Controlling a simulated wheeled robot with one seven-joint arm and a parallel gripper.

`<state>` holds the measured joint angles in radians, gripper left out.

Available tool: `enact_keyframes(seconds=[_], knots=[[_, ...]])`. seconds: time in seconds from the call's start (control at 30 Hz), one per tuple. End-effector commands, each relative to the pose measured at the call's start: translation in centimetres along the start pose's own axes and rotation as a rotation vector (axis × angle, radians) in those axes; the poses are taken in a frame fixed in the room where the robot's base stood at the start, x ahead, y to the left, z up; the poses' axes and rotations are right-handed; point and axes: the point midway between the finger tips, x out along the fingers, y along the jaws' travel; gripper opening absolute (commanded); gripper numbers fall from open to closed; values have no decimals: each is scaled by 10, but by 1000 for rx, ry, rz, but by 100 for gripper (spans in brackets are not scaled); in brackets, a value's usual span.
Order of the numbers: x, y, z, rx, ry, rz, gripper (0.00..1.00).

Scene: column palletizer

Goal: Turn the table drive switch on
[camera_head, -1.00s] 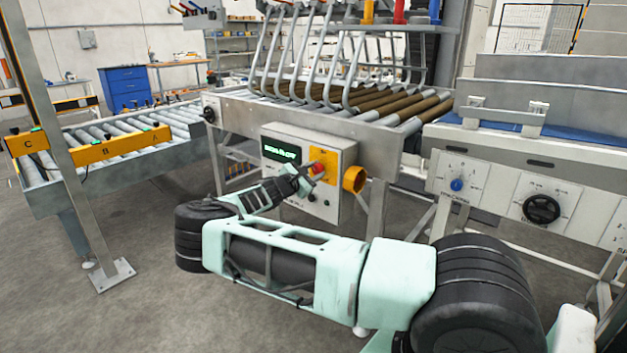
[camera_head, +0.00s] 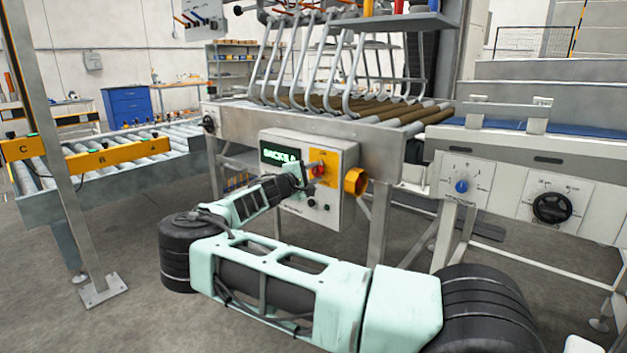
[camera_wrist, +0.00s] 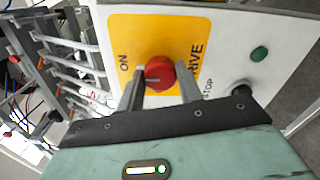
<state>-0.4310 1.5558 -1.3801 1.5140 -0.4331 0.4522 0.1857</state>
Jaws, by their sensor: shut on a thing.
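The table drive switch is a red round knob (camera_wrist: 159,74) on a yellow plate (camera_wrist: 118,27) marked "ON" and "DRIVE". In the wrist view my gripper (camera_wrist: 160,80) has one finger on each side of the knob and is shut on it. A dark line on the knob runs toward the side of the "ON" mark; its exact setting is hard to tell. In the head view the knob (camera_head: 318,170) sits on the front of the grey control box (camera_head: 338,205), with my gripper (camera_head: 308,173) reaching it from the left. A green display (camera_head: 278,154) is partly hidden by my arm.
A green button (camera_wrist: 260,54) and a black knob (camera_wrist: 241,88) sit near the switch. Roller conveyor (camera_head: 190,130) is at left; a panel with a blue knob (camera_head: 461,186) is at right.

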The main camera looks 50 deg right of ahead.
Motion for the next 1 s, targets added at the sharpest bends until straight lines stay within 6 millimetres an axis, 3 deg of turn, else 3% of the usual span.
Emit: enact_keyframes(seconds=[0.63,0.67,0.73,1.0], knots=[[0,-2,0,54,-2,-3,13],[0,-2,0,54,-2,-3,38],[0,-2,0,53,-2,-2,57],[0,-1,0,52,-1,-1,57]])
